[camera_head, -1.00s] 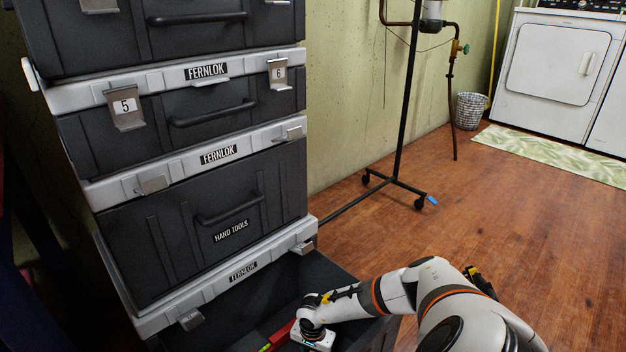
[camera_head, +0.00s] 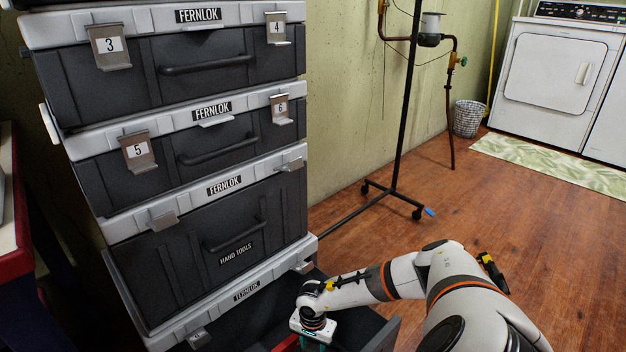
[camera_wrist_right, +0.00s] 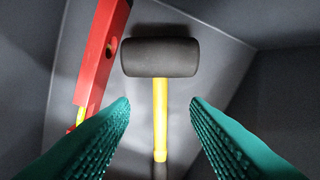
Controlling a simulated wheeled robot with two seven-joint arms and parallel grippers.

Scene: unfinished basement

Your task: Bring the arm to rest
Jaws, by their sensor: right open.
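My right arm (camera_head: 455,285) reaches down from the lower right into the open bottom box (camera_head: 375,333) of the stack. The right gripper (camera_wrist_right: 160,101) is open, its two teal ribbed fingers apart. In the right wrist view, a rubber mallet with a black head (camera_wrist_right: 160,57) and yellow handle (camera_wrist_right: 160,115) lies beyond the fingers, its handle in line with the gap between them. I see no finger closed on it. In the head view the fingertips are mostly hidden. My left gripper is not in view.
A red level (camera_wrist_right: 98,55) lies left of the mallet. The dark toolbox stack (camera_head: 185,190) stands at left, with numbered latches. A red-edged bench (camera_head: 12,230) is at far left. A wheeled black rack (camera_head: 395,185) stands behind. Wooden floor at right is clear up to the mat (camera_head: 550,160).

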